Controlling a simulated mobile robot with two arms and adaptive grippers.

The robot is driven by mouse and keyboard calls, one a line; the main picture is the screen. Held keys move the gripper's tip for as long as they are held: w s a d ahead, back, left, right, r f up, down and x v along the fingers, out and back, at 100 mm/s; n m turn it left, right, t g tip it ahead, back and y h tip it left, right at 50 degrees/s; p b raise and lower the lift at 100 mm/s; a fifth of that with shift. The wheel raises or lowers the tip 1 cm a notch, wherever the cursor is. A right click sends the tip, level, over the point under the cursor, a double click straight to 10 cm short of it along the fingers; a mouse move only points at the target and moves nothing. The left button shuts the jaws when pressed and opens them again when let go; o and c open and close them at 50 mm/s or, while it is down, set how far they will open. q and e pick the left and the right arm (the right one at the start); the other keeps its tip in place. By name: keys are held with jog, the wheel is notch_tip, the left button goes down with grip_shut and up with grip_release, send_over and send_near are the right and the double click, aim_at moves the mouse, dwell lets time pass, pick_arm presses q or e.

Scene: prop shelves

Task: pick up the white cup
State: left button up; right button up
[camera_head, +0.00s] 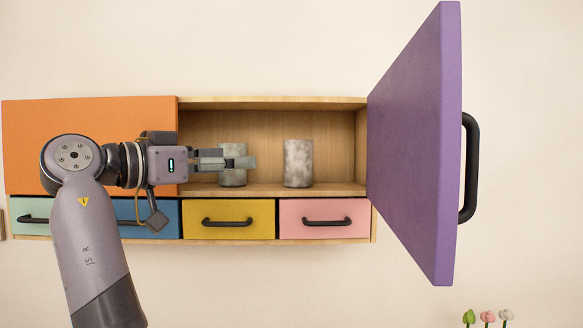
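Two cups stand upright in the open shelf compartment. The mottled white-grey cup (298,163), the paler of the two, stands right of centre and is untouched. A grey-green cup (233,178) stands to its left, partly hidden by my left gripper (238,160). The gripper points right, with one finger across the front of the grey-green cup. The other finger is partly hidden at the cup's left edge. I cannot tell whether the fingers touch this cup or how far apart they are. My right gripper is not in view.
The purple door (415,145) stands swung open to the right, with a black handle (469,168). An orange panel (90,115) covers the left side. Blue, yellow (228,210) and pink (325,208) drawers lie below. Free space remains right of the paler cup.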

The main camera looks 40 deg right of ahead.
jog(key=p, duration=0.1)
send_near(287, 159)
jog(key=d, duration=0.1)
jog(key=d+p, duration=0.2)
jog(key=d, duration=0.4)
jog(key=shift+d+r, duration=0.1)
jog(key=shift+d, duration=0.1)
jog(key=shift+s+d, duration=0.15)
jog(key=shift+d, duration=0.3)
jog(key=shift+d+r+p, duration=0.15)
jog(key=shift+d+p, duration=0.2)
jog(key=shift+p, duration=0.15)
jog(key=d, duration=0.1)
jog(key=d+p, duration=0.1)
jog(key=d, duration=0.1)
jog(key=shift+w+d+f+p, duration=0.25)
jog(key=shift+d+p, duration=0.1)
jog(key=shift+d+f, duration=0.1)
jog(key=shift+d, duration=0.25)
pick_arm(q)
notch_tip(287, 159, up, 6)
jog(key=shift+s+f, duration=0.1)
jog(key=shift+s, duration=0.05)
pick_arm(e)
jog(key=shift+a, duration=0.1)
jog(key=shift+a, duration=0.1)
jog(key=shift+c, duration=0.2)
